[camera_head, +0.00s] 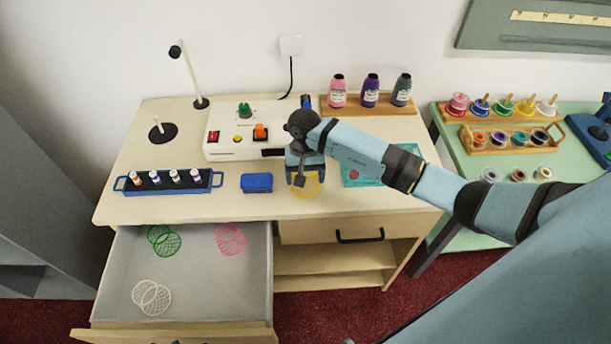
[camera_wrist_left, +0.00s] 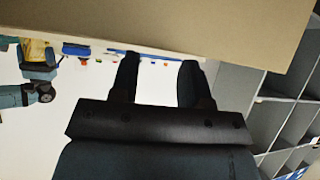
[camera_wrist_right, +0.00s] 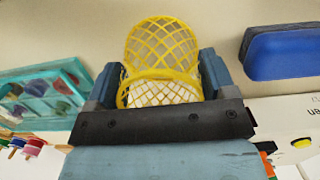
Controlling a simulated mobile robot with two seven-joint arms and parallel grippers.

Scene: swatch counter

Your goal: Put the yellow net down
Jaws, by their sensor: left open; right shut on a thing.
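The yellow net (camera_wrist_right: 162,45) is two joined lattice cups, seen large in the right wrist view. My right gripper (camera_wrist_right: 158,88) is shut on it, with one finger on each side of the nearer cup. In the head view the yellow net (camera_head: 307,187) shows below my right gripper (camera_head: 304,176), over the front of the desk top; whether it touches the desk I cannot tell. My left gripper (camera_wrist_left: 160,75) is open and empty in its wrist view, and is not seen in the head view.
An open drawer (camera_head: 195,288) holds green (camera_head: 164,240), pink (camera_head: 230,238) and white (camera_head: 151,297) nets. A blue case (camera_head: 257,182) lies left of my right gripper, a teal tray (camera_head: 362,181) right of it. A white machine (camera_head: 225,148) stands behind.

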